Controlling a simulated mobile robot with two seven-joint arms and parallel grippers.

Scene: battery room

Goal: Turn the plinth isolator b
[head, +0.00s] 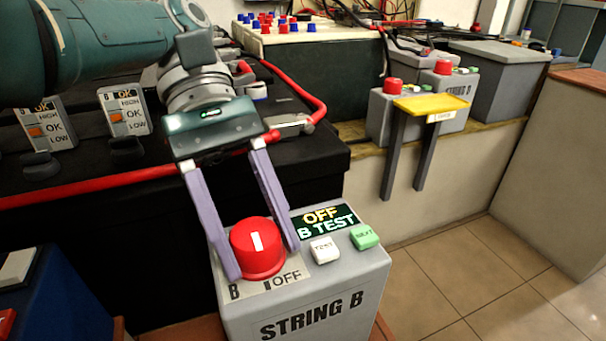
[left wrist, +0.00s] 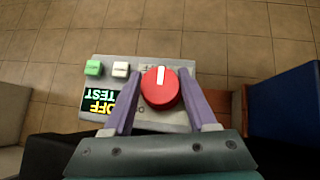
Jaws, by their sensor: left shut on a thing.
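The plinth isolator B is a grey box (head: 335,287) marked "STRING B", with a round red knob (head: 257,249) on its top that bears a white mark. The knob also shows in the left wrist view (left wrist: 160,88). A small display (head: 325,221) reads "OFF" and "B TEST". Beside it are a white button (head: 324,250) and a green button (head: 364,237). My left gripper (head: 263,262) comes down from above with its two purple fingers on either side of the knob, shut on it. My right gripper is not in view.
Black battery cases with a red cable (head: 100,185) lie behind on the left. Tiled floor (head: 480,285) is clear at right.

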